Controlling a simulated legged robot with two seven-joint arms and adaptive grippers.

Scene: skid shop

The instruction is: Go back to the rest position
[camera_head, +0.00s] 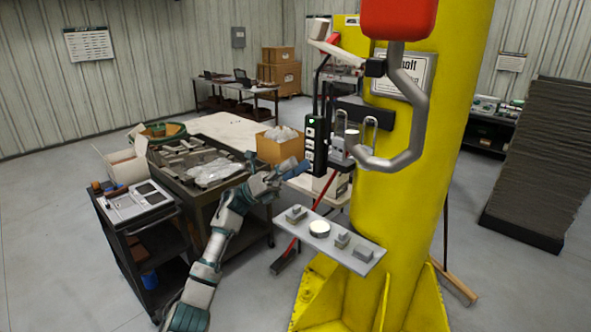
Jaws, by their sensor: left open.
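My left arm comes up from the bottom of the head view. Its gripper (287,172) is open, at mid-height left of the yellow column (400,215). It is close to the lower left of a black handheld device (316,146) with a small green light, which hangs beside the column. I cannot tell whether the gripper touches anything there. A small grey shelf (297,229) on the column, below the gripper, carries several small metal parts and a round white-topped piece. My right gripper is not in view.
A black cart (165,240) with a tray instrument stands at left. Behind the arm is a workbench (198,187) with metal parts and a cardboard box (280,150). A bent grey pipe handle (415,125) juts from the column. A dark stack (545,160) stands at right. Floor is clear at far left.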

